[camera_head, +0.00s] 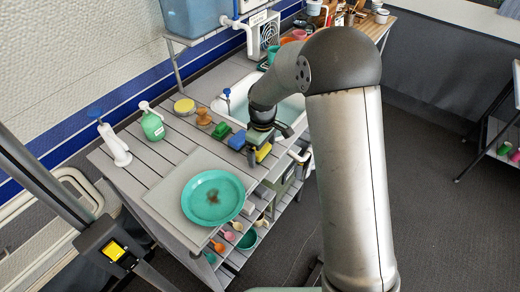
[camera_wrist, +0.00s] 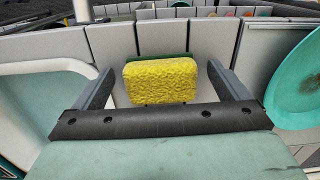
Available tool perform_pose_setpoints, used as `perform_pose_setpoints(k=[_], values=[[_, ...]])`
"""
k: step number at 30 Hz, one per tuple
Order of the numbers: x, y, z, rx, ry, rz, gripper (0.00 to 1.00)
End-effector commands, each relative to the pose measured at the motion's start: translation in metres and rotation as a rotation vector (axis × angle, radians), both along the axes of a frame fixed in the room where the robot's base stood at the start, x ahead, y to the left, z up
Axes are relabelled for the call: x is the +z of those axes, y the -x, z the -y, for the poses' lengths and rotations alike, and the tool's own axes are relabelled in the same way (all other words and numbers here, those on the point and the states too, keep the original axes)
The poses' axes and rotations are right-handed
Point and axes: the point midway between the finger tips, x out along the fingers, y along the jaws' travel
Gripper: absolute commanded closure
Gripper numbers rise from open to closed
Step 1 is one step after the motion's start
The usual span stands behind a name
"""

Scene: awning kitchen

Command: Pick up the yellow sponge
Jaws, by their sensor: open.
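The yellow sponge (camera_wrist: 161,80) lies between the two fingers of my gripper (camera_wrist: 160,72) in the wrist view. A gap shows on each side of it, and the fingers look apart from it. A dark green strip shows along its far edge. In the head view, part of the sponge (camera_head: 263,153) shows near the front edge of the slatted counter, just below my gripper (camera_head: 265,138). My gripper is open and points down at the sponge. My gripper and arm hide part of the sponge and the counter in the head view.
A blue sponge (camera_head: 237,140) and a green sponge (camera_head: 221,129) lie to the left of my gripper. The sink (camera_head: 236,98) is close behind it. A teal plate (camera_head: 235,189) sits on a board at the front left. Soap bottles (camera_head: 152,124) stand farther left.

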Motion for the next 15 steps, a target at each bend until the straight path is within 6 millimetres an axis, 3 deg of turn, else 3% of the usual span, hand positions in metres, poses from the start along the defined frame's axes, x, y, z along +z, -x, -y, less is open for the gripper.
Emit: perform_pose_setpoints(k=[8,13,15], values=[[-0.0037,0.0001,0.0000,0.000,0.000,0.000,0.05],[-0.0036,0.0001,0.0000,0.000,0.000,0.000,0.53],[-0.0035,0.0001,0.0000,0.000,0.000,0.000,0.53]])
